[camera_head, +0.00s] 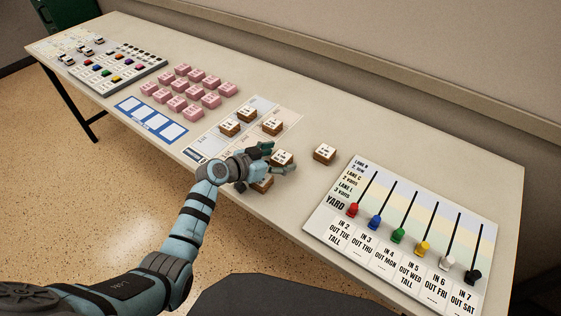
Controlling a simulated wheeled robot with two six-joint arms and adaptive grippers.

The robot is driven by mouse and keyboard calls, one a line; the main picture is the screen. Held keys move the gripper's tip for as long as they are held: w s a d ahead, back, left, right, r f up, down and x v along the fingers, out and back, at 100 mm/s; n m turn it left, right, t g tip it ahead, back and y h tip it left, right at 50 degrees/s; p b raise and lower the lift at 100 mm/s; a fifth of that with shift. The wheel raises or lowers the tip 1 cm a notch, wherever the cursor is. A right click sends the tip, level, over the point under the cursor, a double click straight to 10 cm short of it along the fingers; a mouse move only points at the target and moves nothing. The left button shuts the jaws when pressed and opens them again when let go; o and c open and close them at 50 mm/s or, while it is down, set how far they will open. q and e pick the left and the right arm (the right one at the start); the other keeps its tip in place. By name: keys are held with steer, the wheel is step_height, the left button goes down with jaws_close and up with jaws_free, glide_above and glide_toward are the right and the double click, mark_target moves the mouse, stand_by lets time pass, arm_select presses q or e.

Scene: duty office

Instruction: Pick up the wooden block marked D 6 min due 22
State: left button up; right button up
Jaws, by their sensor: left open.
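Several wooden blocks with white printed tops sit at the middle of the table. Their print is too small to read, so I cannot tell which is marked D. My left gripper (278,160) is open, low over the table. One block (282,156) shows at its fingertips, seemingly between the fingers. Another block (262,185) is partly hidden below the gripper. A block (324,154) stands apart to the right. Three more blocks, among them one at the near side (229,128), sit on a printed sheet (290,117) behind. My right gripper is out of view.
Pink blocks (180,103) stand in rows to the left, behind a blue-framed card (152,120). A yard board (340,215) with coloured pegs lies at the right. A board with coloured pieces (105,70) lies far left. The table (375,145) is bare behind the yard board.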

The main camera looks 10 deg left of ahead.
arm_select(q)
steer(key=shift+w+d, duration=0.1)
steer(key=shift+w, duration=0.05)
steer(key=c, duration=1.2)
steer(key=shift+c, duration=0.8)
